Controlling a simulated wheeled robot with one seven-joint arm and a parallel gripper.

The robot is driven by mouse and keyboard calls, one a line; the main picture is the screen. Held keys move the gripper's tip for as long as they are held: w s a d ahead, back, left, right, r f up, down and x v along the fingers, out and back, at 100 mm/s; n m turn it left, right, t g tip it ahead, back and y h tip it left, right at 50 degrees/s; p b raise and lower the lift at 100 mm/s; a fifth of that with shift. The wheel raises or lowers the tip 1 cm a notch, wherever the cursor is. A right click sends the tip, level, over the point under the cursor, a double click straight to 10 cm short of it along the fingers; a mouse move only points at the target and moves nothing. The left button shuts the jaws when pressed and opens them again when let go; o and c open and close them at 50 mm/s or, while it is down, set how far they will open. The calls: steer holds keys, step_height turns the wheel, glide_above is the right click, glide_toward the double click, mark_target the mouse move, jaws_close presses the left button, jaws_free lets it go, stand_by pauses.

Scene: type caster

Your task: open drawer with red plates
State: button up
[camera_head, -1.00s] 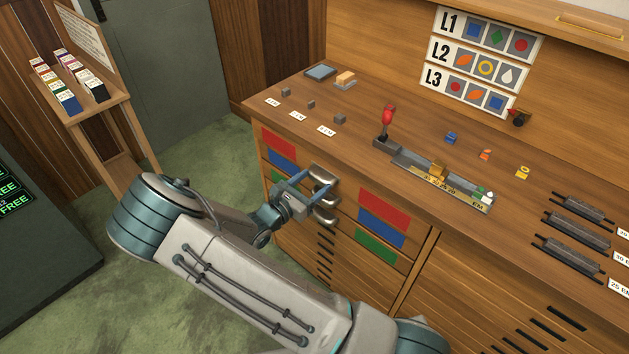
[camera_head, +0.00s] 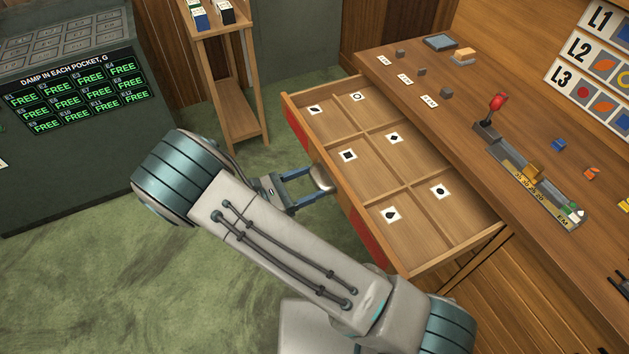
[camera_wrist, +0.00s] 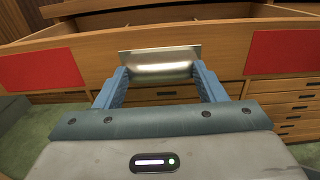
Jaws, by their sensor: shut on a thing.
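The drawer with red plates (camera_head: 401,178) is pulled far out of the wooden cabinet. Its red plates (camera_head: 368,238) sit on the front, one on each side of the metal handle (camera_head: 323,178). In the wrist view the red plates (camera_wrist: 40,69) flank the handle (camera_wrist: 160,63). My gripper (camera_head: 318,184) is shut on the handle; its blue fingers (camera_wrist: 160,82) stand at both sides of it. The open drawer has several compartments, each with a white card bearing a dark shape. My arm covers part of the floor below the drawer front.
The worktop (camera_head: 440,120) carries small grey blocks, a red-handled lever (camera_head: 494,108) and a labelled rail (camera_head: 538,186). A dark panel with FREE labels (camera_head: 75,92) stands at left. Green floor is open between.

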steer(key=shift+v, duration=0.85)
steer(key=shift+f, duration=0.1)
steer(key=o, duration=1.2)
steer(key=shift+s, duration=0.1)
steer(key=shift+o, duration=0.2)
steer(key=shift+a, duration=0.15)
steer(key=b+v, duration=0.2)
steer(key=v, duration=1.1)
steer(key=shift+s+a, duration=0.2)
steer(key=shift+a, duration=0.1)
